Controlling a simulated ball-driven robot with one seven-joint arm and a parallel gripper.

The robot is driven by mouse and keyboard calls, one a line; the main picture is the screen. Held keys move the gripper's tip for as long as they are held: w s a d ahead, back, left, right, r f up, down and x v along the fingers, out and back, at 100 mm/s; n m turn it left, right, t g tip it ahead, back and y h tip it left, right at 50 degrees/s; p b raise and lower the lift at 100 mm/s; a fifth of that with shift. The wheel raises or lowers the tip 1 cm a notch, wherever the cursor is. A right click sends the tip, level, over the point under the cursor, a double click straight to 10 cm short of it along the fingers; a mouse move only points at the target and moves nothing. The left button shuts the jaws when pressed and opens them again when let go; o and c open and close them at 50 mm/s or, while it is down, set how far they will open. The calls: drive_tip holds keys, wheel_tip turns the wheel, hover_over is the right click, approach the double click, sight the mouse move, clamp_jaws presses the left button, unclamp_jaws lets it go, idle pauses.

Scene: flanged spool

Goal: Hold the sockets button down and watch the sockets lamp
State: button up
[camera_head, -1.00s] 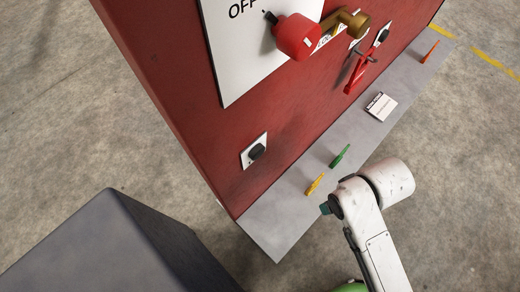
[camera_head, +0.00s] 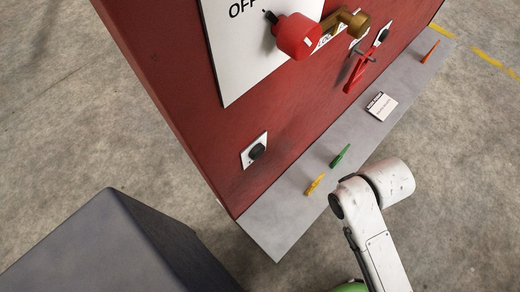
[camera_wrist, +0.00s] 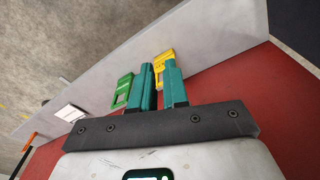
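I cannot make out a labelled sockets button or sockets lamp in either view. The red cabinet (camera_head: 190,110) carries a black knob (camera_head: 257,151) on a white plate near its lower left. Another white plate with a dark part (camera_head: 382,36) is at the upper right. My gripper (camera_wrist: 160,65) shows in the wrist view with two teal fingers, slightly apart and empty. It points over the grey shelf (camera_wrist: 215,45), near a green tag (camera_wrist: 123,90) and a yellow tag (camera_wrist: 164,64). In the head view my gripper is hidden behind my white arm.
A red handle (camera_head: 297,37), a brass lever (camera_head: 350,22) and a red padlock-like part (camera_head: 359,72) stick out from the cabinet. The ledge (camera_head: 275,230) holds a white box (camera_head: 381,106) and an orange tag (camera_head: 430,51). A dark grey block (camera_head: 110,250) stands at lower left.

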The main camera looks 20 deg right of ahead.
clamp_jaws()
idle(0.4)
